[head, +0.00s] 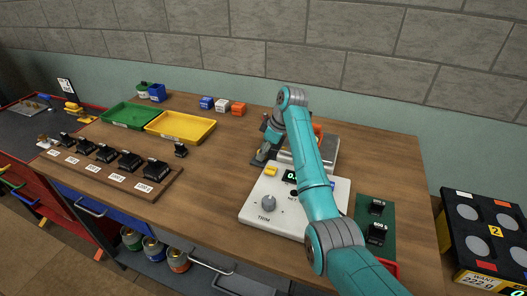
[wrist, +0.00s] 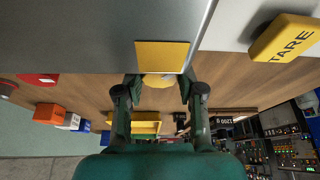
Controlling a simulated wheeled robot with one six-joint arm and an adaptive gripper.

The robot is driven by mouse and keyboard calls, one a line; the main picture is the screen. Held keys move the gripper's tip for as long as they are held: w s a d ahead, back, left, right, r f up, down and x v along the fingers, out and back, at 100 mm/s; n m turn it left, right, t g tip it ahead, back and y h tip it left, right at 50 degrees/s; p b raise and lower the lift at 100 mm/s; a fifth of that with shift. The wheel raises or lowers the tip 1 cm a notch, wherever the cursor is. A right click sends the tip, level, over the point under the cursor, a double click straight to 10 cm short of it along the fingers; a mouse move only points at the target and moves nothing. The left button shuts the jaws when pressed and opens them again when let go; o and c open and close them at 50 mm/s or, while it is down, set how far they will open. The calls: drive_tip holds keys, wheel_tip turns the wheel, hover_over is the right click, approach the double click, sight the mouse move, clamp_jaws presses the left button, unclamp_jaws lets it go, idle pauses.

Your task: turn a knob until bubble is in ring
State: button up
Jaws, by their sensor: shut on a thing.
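The scale has a grey weighing plate (head: 322,151) and a white front panel (head: 250,213) with a grey TRIM knob (head: 268,203) and a dark display (head: 290,176). My gripper (head: 262,158) is low at the scale's left side. In the wrist view my gripper (wrist: 160,88) is shut on a rounded yellow knob (wrist: 158,80), one finger on each side. A flat yellow square (wrist: 162,57) lies against the grey scale surface just beyond the knob. My arm covers part of the scale and panel. I cannot make out a bubble or ring in either view.
A yellow TARE button (wrist: 288,38) is close by at the wrist view's right. Black weights stand on a wooden rack (head: 100,172) at left. Green (head: 129,116) and yellow trays (head: 181,126) and small coloured blocks (head: 222,105) are behind. Bare tabletop (head: 215,165) lies left of the scale.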

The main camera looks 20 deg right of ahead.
drive_tip(key=o, duration=1.1)
drive_tip(key=shift+o, duration=0.2)
drive_tip(key=v, duration=0.7)
drive_tip(key=shift+r, duration=0.25)
